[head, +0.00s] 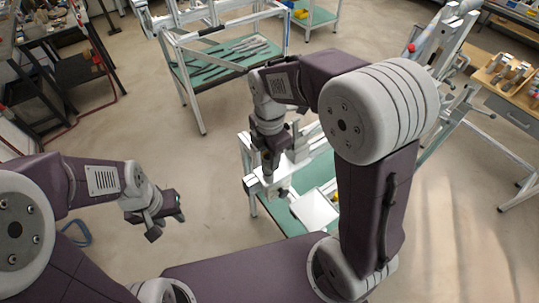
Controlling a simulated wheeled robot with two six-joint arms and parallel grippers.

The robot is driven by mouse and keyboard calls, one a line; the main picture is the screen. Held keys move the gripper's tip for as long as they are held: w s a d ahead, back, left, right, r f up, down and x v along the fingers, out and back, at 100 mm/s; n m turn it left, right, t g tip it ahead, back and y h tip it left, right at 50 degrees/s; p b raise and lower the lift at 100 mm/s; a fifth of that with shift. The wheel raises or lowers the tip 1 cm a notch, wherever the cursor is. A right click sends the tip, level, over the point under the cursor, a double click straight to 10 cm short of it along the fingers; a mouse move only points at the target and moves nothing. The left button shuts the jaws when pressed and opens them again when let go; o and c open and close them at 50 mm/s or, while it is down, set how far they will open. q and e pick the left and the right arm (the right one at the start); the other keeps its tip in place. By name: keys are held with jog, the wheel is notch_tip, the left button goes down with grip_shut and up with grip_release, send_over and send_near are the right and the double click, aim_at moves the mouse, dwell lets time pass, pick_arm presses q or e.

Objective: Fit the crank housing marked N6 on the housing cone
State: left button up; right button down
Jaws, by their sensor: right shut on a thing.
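My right gripper (268,165) points down over the green-topped workbench with a pale metal frame, close to its left side. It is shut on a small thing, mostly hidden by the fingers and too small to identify. I cannot read an N6 mark anywhere, and I cannot pick out the crank housing or the housing cone for sure. My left gripper (167,224) hangs over bare floor, left of the workbench and apart from everything. Its jaw opening is not clear. My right arm hides the right part of the workbench.
The workbench (257,208) carries a white plate-like block (314,209). A cart (199,119) with long tools on a green shelf stands behind. A black shelf rack (85,68) is at far left. A wooden tray (503,72) sits on a bench at right. The floor between is clear.

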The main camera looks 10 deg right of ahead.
jog(key=shift+f+b, duration=0.65)
jog(key=shift+f, duration=0.3)
jog(key=c, duration=0.9)
grip_release()
jog(key=shift+r, duration=0.1)
notch_tip(320, 180, up, 9)
